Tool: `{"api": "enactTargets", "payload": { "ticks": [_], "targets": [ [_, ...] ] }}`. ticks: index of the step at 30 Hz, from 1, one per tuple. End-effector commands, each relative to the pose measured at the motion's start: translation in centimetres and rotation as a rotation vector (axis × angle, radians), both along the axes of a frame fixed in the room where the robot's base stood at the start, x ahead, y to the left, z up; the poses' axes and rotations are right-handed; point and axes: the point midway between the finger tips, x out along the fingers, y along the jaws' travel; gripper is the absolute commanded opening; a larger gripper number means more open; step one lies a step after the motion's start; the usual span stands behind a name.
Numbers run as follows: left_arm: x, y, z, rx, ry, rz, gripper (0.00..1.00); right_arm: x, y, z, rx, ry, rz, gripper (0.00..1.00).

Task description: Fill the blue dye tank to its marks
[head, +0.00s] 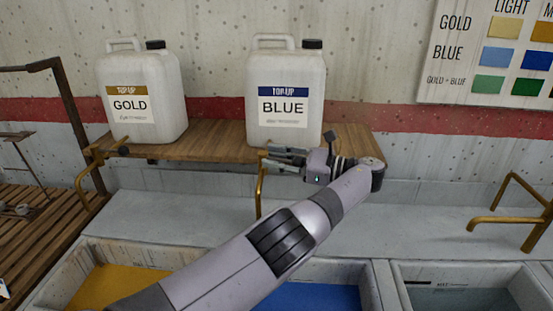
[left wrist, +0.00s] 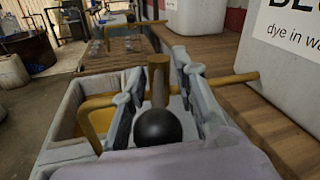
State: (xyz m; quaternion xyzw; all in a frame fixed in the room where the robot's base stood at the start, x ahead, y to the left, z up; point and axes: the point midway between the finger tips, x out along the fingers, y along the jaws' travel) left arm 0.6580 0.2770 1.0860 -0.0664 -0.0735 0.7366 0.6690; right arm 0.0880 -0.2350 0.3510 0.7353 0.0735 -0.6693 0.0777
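The blue dye tank (head: 371,285) is at the bottom centre of the head view, with blue dye (head: 312,297) in it. My left arm hides much of it, and its marks do not show. The white BLUE top-up jug (head: 286,80) stands on the wooden shelf above, with a brass tap pipe (head: 260,190) below it. My left gripper (head: 283,156) is in front of the jug's base. In the left wrist view its open fingers (left wrist: 157,92) straddle a brass stem (left wrist: 158,78) and black ball knob (left wrist: 157,128); contact is unclear. My right gripper is not in view.
A GOLD top-up jug (head: 140,97) stands left on the shelf (head: 205,145), above a tank of gold dye (head: 113,284). A third tank (head: 400,285) with greyish liquid is at right, near a brass pipe (head: 536,215). A colour chart (head: 490,60) hangs on the wall.

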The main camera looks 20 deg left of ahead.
Motion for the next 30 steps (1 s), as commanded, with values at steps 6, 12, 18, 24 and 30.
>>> {"api": "enactTargets", "payload": {
  "ticks": [6, 12, 18, 24, 30],
  "targets": [
    [0.0, 0.0, -0.1, -0.001, 0.002, 0.002, 0.3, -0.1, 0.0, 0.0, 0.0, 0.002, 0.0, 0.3],
    [0.0, 0.0, 0.2, -0.002, 0.002, 0.0, 0.3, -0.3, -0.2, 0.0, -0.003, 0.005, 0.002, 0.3],
    [0.0, -0.1, 1.7, -0.005, -0.001, -0.003, 0.3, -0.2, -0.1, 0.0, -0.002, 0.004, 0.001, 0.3],
    [0.0, 0.1, 5.7, 0.0, -0.004, 0.003, 0.3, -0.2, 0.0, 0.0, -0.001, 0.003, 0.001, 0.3],
    [0.0, 0.0, 8.8, 0.001, -0.001, 0.002, 0.3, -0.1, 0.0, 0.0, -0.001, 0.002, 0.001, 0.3]
  ]
}}
